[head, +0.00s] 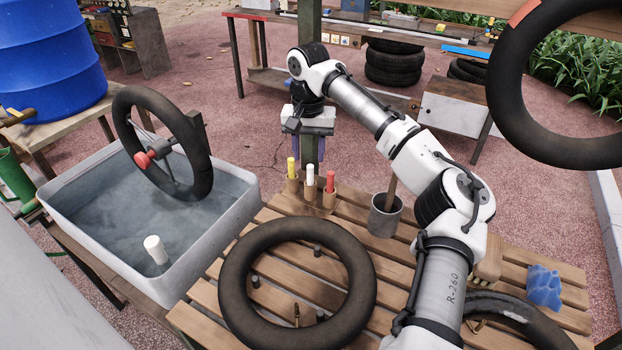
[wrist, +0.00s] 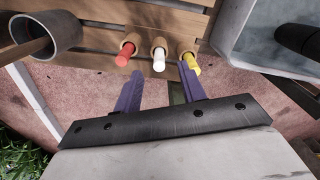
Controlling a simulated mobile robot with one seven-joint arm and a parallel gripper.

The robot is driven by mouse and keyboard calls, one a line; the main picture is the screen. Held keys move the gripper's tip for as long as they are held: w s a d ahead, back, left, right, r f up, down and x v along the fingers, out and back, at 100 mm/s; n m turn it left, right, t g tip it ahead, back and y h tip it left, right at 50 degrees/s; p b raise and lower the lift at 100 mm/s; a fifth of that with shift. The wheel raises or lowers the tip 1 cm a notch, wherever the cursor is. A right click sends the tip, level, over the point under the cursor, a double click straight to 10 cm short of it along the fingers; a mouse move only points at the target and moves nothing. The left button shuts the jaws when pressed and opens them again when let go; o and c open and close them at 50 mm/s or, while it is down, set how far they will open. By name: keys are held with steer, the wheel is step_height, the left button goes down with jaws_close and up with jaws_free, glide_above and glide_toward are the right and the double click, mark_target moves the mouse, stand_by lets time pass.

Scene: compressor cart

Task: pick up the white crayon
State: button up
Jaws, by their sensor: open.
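The white crayon (head: 309,173) stands upright in a wooden holder at the far edge of the slatted table, between a yellow crayon (head: 291,168) and a red crayon (head: 330,181). In the wrist view the white crayon (wrist: 159,62) shows ahead of and between the two purple fingers, with red on the left and yellow on the right. My gripper (wrist: 158,80) is open with nothing between its fingers.
A grey metal cup (head: 385,217) with a wooden handle stands right of the crayons. A black tyre (head: 235,273) lies on the slatted table's front. A water-filled tub (head: 245,205) is at left. A green post (head: 312,30) rises behind my gripper.

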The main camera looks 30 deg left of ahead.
mark_target(310, 166)
steer(key=shift+w+f+p, duration=0.2)
steer(key=shift+f+p, duration=0.2)
steer(key=shift+f, duration=1.3)
steer(key=shift+w+f+p, duration=0.15)
steer(key=shift+f+p, duration=0.25)
steer(key=shift+f, duration=1.3)
steer(key=shift+c, duration=0.4)
jaws_close()
